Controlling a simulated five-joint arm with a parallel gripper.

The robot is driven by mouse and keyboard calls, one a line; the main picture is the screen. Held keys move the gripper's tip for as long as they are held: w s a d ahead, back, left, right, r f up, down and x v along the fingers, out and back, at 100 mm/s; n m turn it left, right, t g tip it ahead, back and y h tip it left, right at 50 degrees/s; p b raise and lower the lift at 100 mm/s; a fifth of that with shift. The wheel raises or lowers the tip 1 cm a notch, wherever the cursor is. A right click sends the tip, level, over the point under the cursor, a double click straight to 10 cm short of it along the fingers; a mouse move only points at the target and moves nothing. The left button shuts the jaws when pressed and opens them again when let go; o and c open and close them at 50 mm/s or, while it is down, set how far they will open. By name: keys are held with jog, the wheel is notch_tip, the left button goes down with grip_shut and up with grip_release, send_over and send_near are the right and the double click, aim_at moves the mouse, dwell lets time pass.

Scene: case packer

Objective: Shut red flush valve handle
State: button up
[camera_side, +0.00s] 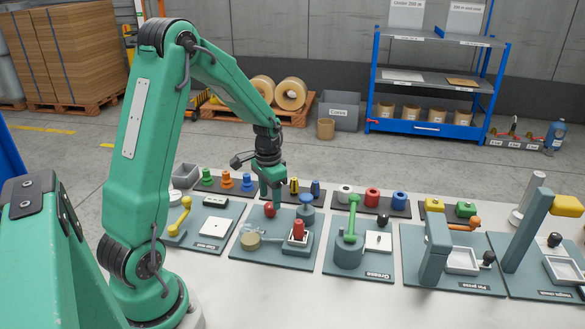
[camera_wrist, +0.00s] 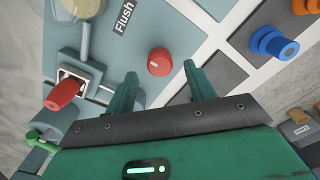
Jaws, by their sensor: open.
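The Flush station is a grey-green plate (camera_side: 250,230) in the middle of the bench; its label (camera_wrist: 123,18) shows in the wrist view. A red handle (camera_side: 298,230) stands on a small valve block on its right part; in the wrist view the handle (camera_wrist: 62,95) is at the left, tilted in the picture. A round red knob (camera_side: 269,210) with a pale mark sits on the plate behind it; the knob (camera_wrist: 160,61) is near the middle of the wrist view. My gripper (camera_side: 271,194) is open and empty above the knob, its fingers (camera_wrist: 158,82) apart.
The Grease station with a green lever (camera_side: 352,217) is to the right. Coloured fittings (camera_side: 227,180) line the back row. Bare bench lies in front.

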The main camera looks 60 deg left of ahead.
aim_at(270, 205)
jog(key=shift+r, duration=2.2)
jog(key=shift+d+r, duration=0.4)
jog(key=shift+r, duration=0.1)
jog(key=s+d+r+t, duration=0.5)
jog(key=s+d+r, duration=0.8)
jog(key=d, duration=0.4)
jog(key=shift+s+d+r+t, duration=0.3)
jog(key=shift+s+r, duration=0.05)
jog(key=shift+r, duration=0.05)
